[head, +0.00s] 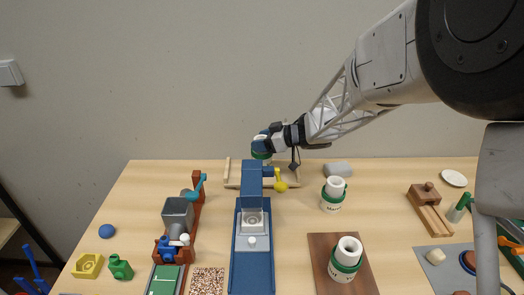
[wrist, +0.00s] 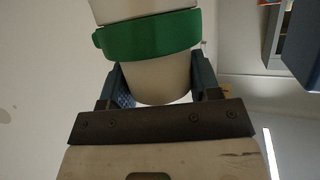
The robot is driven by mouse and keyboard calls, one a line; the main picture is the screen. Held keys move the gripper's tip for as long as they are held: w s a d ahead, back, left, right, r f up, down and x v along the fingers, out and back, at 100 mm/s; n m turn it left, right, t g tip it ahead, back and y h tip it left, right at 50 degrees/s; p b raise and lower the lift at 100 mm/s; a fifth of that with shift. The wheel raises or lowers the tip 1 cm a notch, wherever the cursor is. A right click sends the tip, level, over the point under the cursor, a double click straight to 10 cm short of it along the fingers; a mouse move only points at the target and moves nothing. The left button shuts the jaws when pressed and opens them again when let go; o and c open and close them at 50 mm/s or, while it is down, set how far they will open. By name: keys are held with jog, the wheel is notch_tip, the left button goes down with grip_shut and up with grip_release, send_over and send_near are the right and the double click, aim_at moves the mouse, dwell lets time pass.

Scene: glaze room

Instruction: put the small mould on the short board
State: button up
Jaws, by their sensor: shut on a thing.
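My gripper (head: 268,143) is shut on a white mould with a green band (head: 261,154), held in the air near the back of the table, behind the tall blue press. In the wrist view the held mould (wrist: 155,78) sits between the two blue fingers, its upper end cut off by the frame. A similar white mould with a green band (head: 333,196) stands on the table to the right. Another such mould (head: 346,260) stands on a brown board (head: 322,246) at the front. Which mould is the small one is hard to tell from size alone.
A blue press (head: 252,222) stands in the middle. A grey hopper machine (head: 178,212) is at left, a brown wooden block (head: 424,194) at right. Table is clear between press and right mould.

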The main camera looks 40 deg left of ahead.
jog(key=shift+f, duration=1.8)
jog(key=shift+f, duration=0.1)
jog(key=o, duration=1.4)
jog(key=shift+f, duration=0.1)
jog(key=shift+r, duration=0.2)
jog(key=v, duration=0.7)
jog(key=shift+d+r, duration=0.1)
jog(key=shift+d, duration=0.1)
